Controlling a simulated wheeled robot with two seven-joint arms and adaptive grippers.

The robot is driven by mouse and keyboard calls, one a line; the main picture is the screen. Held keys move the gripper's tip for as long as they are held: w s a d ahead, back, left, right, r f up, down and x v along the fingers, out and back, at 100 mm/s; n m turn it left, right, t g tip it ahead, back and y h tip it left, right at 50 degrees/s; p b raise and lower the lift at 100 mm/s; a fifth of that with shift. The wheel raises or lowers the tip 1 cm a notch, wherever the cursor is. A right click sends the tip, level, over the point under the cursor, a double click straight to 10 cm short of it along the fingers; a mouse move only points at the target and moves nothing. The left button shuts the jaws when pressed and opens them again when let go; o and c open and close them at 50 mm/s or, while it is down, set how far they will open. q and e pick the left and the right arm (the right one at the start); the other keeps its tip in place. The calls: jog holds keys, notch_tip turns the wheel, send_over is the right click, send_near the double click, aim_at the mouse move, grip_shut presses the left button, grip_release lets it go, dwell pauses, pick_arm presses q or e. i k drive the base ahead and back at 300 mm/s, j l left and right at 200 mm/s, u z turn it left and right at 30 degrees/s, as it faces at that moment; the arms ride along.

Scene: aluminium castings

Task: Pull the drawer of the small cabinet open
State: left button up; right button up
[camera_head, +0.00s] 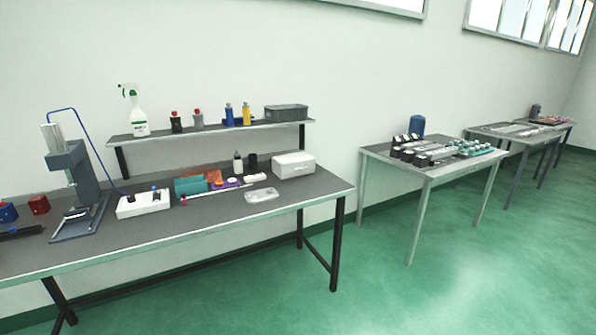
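I cannot clearly make out a small cabinet with a drawer. A small white box (293,165) stands near the right end of the near workbench (222,221). It has a lid-like top edge, and I cannot tell whether it has a drawer. Neither of my grippers is in view.
A shelf (215,133) behind holds bottles and a grey bin (286,113). More tables (432,169) stand to the right. The green floor (450,270) is clear in front.

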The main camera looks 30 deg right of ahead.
aim_at(288, 169)
jog(key=i+l, duration=0.15)
jog(key=l, duration=0.25)
jog(key=i+l+z, duration=0.15)
jog(key=l, duration=0.3)
jog(key=i+l, duration=0.15)
jog(key=l, duration=0.25)
jog(key=i+l+z, duration=0.1)
jog(key=l, duration=0.3)
jog(key=i+l+z, duration=0.1)
jog(key=i+l, duration=0.15)
jog(key=l, duration=0.15)
jog(key=i+l, duration=0.2)
jog(key=l, duration=0.15)
jog(key=z, duration=0.05)
